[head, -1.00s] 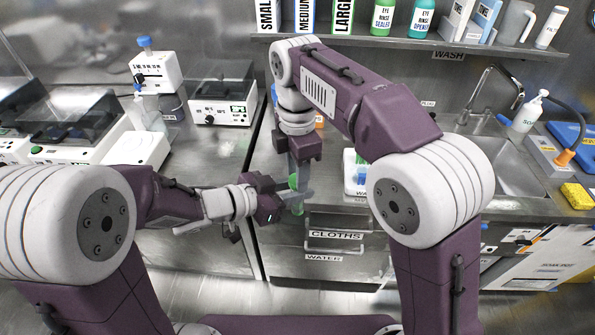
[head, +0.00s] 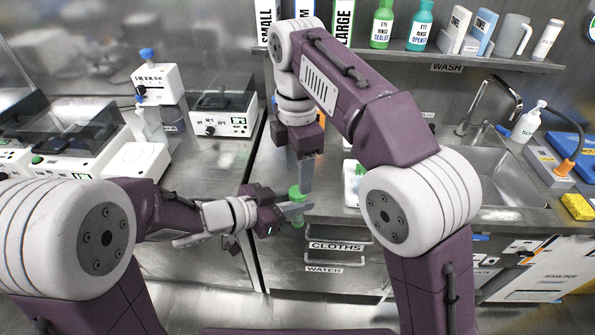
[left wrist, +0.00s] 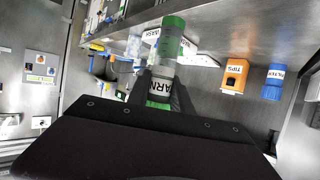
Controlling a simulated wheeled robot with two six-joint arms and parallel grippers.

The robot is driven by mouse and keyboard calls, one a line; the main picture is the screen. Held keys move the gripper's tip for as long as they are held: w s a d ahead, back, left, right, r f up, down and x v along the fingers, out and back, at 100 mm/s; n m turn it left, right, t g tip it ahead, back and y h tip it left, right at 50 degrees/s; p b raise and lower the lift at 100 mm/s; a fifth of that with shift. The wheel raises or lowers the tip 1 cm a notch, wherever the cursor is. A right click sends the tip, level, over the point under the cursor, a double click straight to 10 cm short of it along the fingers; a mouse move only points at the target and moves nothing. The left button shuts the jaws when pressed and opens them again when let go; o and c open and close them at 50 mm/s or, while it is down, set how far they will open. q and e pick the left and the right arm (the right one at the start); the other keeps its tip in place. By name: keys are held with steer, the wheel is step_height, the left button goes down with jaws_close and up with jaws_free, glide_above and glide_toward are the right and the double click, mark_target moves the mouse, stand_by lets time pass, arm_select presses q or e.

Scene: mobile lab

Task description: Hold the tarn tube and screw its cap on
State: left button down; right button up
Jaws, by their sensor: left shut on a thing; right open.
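The tarn tube, clear with a white TARN label (left wrist: 159,88) and green at its lower end, is clasped between the fingers of my left gripper (head: 297,209). In the head view it stands roughly upright over the counter's front edge. A green cap (head: 296,191) sits at the tube's top end and also shows in the left wrist view (left wrist: 174,22); I cannot tell how tightly it is seated. My right gripper (head: 304,184) is open, pointing down, just above and beside the cap. Its fingers partly overlap in this view, so contact is unclear.
A white rack (head: 352,185) stands on the counter to the right, partly behind my right arm. The sink (head: 490,170) is farther right. Drawers labelled CLOTHS (head: 336,246) and WATER lie below the tube.

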mark_target(297, 191)
steer(key=shift+s, duration=0.1)
steer(key=r+n, duration=0.2)
steer(key=shift+s+d+r+n, duration=0.2)
steer(key=shift+s+r+n, duration=0.05)
steer(key=shift+r+n, duration=0.15)
steer(key=shift+w+a+r+n, duration=0.2)
steer(key=shift+w+r+n, duration=0.1)
steer(key=shift+w, duration=0.1)
step_height(297, 191, down, 8)
